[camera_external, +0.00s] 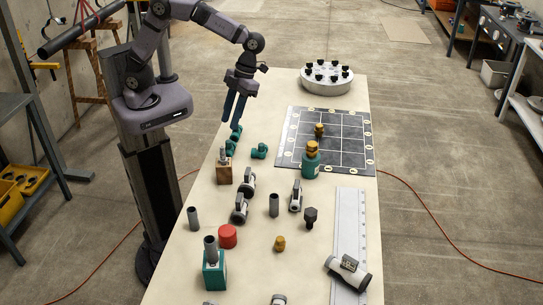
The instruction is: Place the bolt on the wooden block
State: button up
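A small black piece with a wide head and a narrower stem, which looks like the bolt (310,217), stands on the table right of centre. The wooden block (224,174) is at the table's left side; a short grey cylinder stands up from its top. My gripper (233,121) points down over the table's far left edge, behind the block and well away from the bolt. Its two dark fingers are apart with a gap between them, and I see nothing held. Green pipe fittings (235,135) lie just below the fingertips.
A gridded dark board (345,142) and a round white holder (326,83) with black knobs lie farther back. Grey-black valves (241,209), a red cap (227,236), a green block (214,272) with a pipe, and a ruler (349,228) crowd the near half.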

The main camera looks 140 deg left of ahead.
jog(key=s+d+f+n+y, duration=0.2)
jog(key=s+d+f+n, duration=0.1)
jog(key=d+n, duration=0.6)
jog(key=s+d+f+n+y, duration=0.2)
jog(key=s+d+f+n, duration=0.2)
jog(key=s+d+n, duration=0.2)
jog(key=d+n, duration=0.2)
jog(key=d, duration=0.2)
jog(key=shift+s+d+f+n, duration=0.15)
jog(key=shift+s+d+n, duration=0.1)
jog(key=shift+n, duration=0.15)
